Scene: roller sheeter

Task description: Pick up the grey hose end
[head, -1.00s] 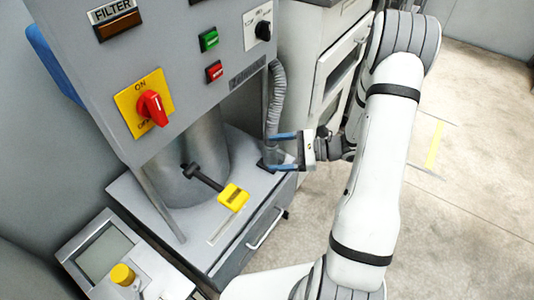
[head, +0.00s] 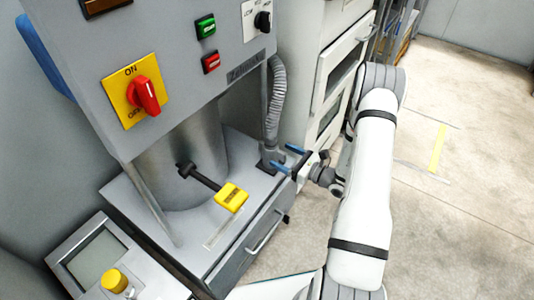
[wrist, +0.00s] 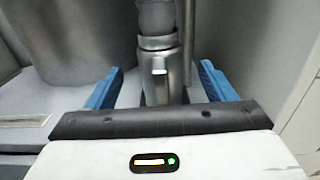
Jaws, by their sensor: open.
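The grey corrugated hose (head: 276,100) hangs down along the right side of the machine. Its lower end, the grey hose end (head: 271,152), stands just above the machine's base. In the wrist view the hose end (wrist: 157,72) is upright and lies between the two blue fingers in the picture, ahead of the palm. My gripper (head: 286,158) is open, just right of the hose end in the head view, with its fingers pointing left towards it. The open gripper also shows in the wrist view (wrist: 161,70). I cannot tell whether the fingertips reach around the hose end.
A yellow-handled lever (head: 231,196) sticks out over the machine's base (head: 225,232) in front. A thin post (wrist: 188,40) stands right beside the hose. A white cabinet (head: 320,75) stands behind. The floor (head: 460,190) to the right is clear.

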